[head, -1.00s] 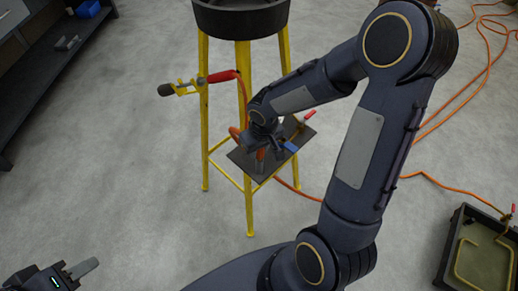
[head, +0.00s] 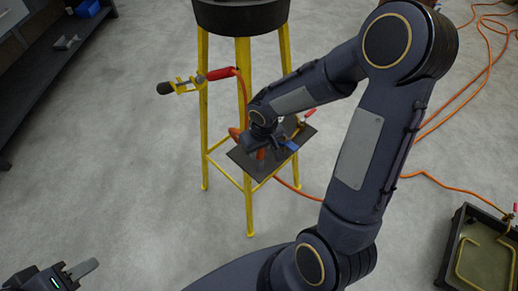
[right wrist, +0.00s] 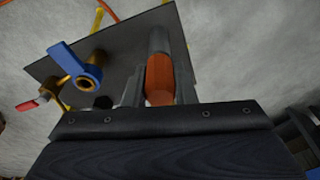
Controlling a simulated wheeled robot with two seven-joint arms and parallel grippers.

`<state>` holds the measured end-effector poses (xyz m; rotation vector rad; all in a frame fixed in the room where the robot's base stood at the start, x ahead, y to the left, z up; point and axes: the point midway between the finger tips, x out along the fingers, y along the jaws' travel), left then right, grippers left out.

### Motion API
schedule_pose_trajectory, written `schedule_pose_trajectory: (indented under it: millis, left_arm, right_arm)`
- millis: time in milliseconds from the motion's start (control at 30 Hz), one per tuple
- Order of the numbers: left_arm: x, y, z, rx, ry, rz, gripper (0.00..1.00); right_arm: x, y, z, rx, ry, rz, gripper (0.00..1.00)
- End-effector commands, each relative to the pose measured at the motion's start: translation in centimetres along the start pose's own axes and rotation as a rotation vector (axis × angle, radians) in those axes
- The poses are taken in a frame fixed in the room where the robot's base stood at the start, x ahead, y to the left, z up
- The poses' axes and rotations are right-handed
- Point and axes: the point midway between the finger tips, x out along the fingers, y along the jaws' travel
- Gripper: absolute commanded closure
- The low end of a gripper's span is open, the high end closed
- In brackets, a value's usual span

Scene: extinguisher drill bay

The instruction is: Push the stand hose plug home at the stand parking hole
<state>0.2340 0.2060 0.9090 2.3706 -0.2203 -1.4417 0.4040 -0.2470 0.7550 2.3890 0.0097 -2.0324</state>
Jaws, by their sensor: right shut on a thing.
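The stand hose plug, an orange body (right wrist: 160,78) with a grey end (right wrist: 159,40), sits between the fingers of my right gripper (right wrist: 160,88) in the right wrist view. Its grey end points at the dark plate of the stand (right wrist: 120,55) and appears to meet it. The parking hole itself is hidden, so I cannot tell how deep the plug sits. In the head view my right gripper (head: 262,150) is low over the plate (head: 240,161), and only a bit of orange shows under it. My left gripper (head: 80,269) is far off at the lower left, its finger gap unclear.
A brass valve with a blue lever (right wrist: 67,58) stands on the plate beside my right gripper. A red-handled valve (right wrist: 32,103) is further left. Yellow legs (head: 203,120) carry a black round top (head: 240,15). A black tray (head: 450,250) is at right; orange hose crosses the floor.

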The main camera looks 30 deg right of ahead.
Motion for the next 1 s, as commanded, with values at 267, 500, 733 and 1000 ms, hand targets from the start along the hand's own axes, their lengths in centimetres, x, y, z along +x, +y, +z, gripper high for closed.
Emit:
schedule_pose_trajectory:
  millis: [267,500,733,1000]
  left_arm:
    - [0.3,-0.1,0.1,0.000,0.000,0.000,0.64]
    - [0.3,-0.1,0.1,0.000,0.000,0.000,0.64]
    - [0.3,-0.1,0.1,0.000,0.000,0.000,0.64]
    - [0.0,0.0,0.0,0.000,0.000,0.000,0.64]
  right_arm:
    - [0.3,0.0,0.0,0.000,0.001,0.000,0.99]
    - [0.3,0.0,0.0,0.000,0.001,0.000,0.63]
    - [0.3,0.0,0.0,0.000,0.000,0.000,0.50]
    - [-1.0,0.0,-0.1,0.000,0.004,0.001,0.50]
